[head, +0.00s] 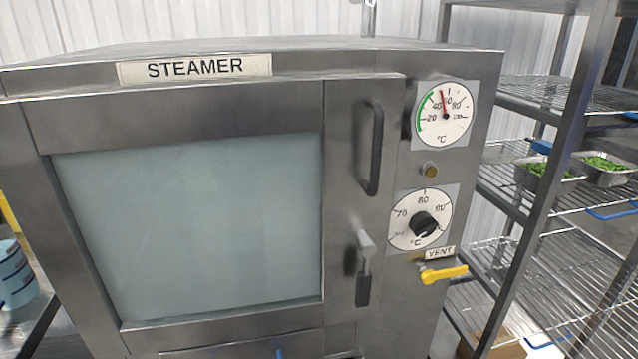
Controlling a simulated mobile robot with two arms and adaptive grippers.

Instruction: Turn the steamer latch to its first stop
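The steamer (352,110) fills most of the head view, with a STEAMER sign at its top and a glass door panel (190,220) that looks closed. The steamer latch (364,262) is a grey lever on the right edge of the door. Its dark end points down, roughly vertical. A dark vertical door handle (374,148) sits above it. Neither of my grippers shows in this view, and nothing touches the latch.
Right of the latch are a temperature gauge (444,115), a black knob (424,224) on a dial and a yellow VENT lever (444,274). A wire rack (570,120) with metal trays of green food (604,168) stands at right. A blue container (14,275) is at far left.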

